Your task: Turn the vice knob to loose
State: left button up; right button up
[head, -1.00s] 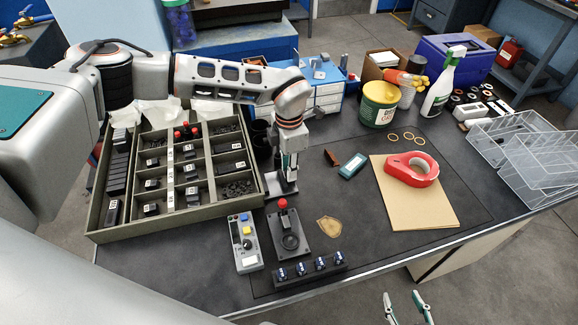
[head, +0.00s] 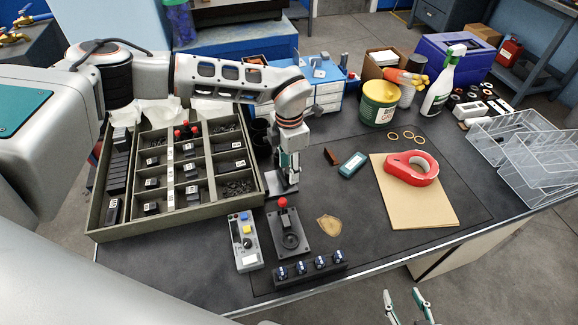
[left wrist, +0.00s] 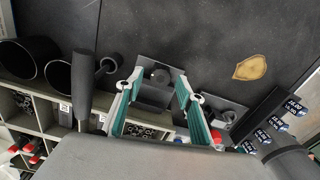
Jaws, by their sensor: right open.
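A small dark device with a flat base (head: 281,190), apparently the vice, stands right of the parts tray. My left gripper (head: 289,178) points down over it and hides most of it. In the left wrist view the left gripper (left wrist: 155,105) is open, its two green-padded fingers apart. My right gripper (head: 408,306) is open and empty at the bottom edge of the head view, off the bench.
A red-ball lever on a dark plate (head: 289,240), a grey button box (head: 244,241) and a labelled black strip (head: 311,269) stand just in front. The compartment tray (head: 96,214) is close left. The mat on the right holds a folder (head: 432,213) and red tape.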

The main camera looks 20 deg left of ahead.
pick_arm(q)
notch_tip(320, 180, up, 12)
dwell(0.6)
dwell(0.4)
